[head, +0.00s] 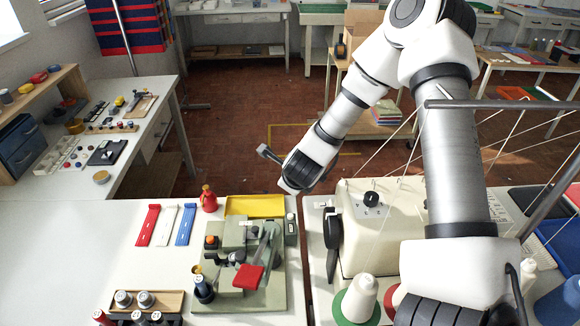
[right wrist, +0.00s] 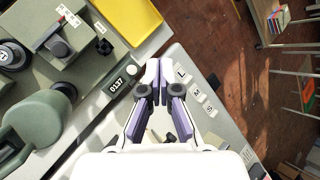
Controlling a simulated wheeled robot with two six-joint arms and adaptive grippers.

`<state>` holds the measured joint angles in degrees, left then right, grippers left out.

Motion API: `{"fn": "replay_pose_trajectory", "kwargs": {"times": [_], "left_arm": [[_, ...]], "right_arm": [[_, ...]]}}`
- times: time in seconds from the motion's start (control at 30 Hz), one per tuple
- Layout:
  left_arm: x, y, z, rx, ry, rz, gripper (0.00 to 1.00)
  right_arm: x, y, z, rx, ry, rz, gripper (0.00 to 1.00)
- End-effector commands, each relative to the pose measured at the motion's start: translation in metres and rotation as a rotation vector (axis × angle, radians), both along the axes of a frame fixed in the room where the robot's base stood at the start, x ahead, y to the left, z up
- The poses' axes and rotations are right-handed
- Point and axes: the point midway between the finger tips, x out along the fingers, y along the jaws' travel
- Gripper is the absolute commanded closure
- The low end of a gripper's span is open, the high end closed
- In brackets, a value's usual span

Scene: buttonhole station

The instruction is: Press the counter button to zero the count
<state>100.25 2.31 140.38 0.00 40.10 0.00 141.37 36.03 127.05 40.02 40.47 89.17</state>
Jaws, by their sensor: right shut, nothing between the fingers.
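The counter (right wrist: 117,86) is a small dark box on the edge of the green-grey buttonhole machine, and its display reads 0137. Its pale round button (right wrist: 131,70) shows at the upper right end of the display. In the head view the counter (head: 291,226) is at the machine's right edge. My right gripper (right wrist: 159,64) is shut and empty, its fingertips just right of the button in the right wrist view. The tips appear apart from the button; their height above it is unclear. In the head view the fingertips are not clear. My left gripper is not in view.
The machine (head: 270,296) has a red lever pad (head: 248,277). A yellow tray (head: 255,206) lies behind it. A cream machine (head: 366,240) with thread spools stands to the right across a gap. White size tiles (right wrist: 196,90) lie close to my fingers.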

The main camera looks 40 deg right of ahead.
Motion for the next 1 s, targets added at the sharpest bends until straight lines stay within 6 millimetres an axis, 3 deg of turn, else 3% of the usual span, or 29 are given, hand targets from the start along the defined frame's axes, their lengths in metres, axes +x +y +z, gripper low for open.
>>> {"fn": "replay_pose_trajectory", "kwargs": {"times": [0.53,0.7,1.0], "left_arm": [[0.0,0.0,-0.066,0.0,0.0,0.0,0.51],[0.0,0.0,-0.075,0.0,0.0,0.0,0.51],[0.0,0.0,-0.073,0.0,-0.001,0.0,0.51]], "right_arm": [[0.0,0.0,-0.077,-0.001,-0.001,0.001,1.0],[0.0,0.0,-0.086,-0.001,-0.001,0.001,1.0],[0.0,0.0,-0.084,-0.002,-0.001,0.002,1.0]]}}
